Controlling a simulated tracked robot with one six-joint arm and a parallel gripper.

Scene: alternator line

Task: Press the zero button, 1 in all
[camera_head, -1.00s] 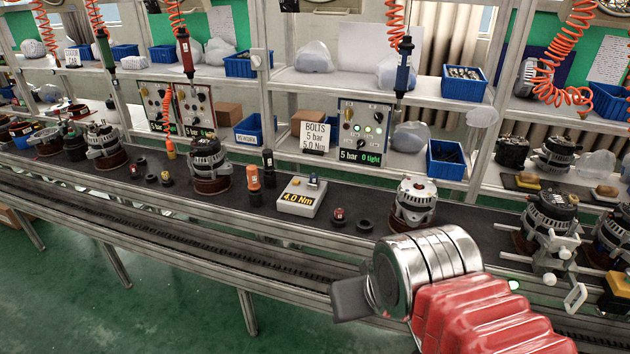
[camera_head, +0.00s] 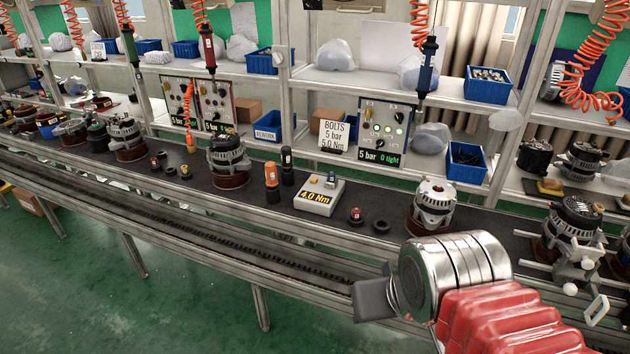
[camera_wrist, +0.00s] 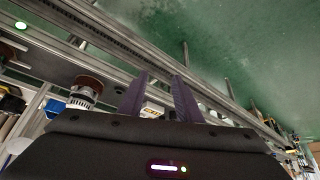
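A light grey tester box (camera_head: 319,198) with a yellow "4.0 Nm" display stands on the dark bench. Small blue and yellow parts sit on its top; I cannot read a zero label on any of them. A control panel (camera_head: 384,132) reading "5 bar 0 tight" stands behind it, with a few lit round buttons. My gripper (camera_head: 372,300) is at the front edge of the bench, to the right of and nearer than the tester, touching neither. In the wrist view its two dark fingers (camera_wrist: 160,82) are apart and empty, with a pale box partly visible between them.
Alternators on round bases stand along the bench, one (camera_head: 434,205) just behind my arm. Orange (camera_head: 272,182) and black cylinders stand left of the tester, small caps (camera_head: 356,216) to its right. A metal rail runs along the front. Tools hang on orange coils above.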

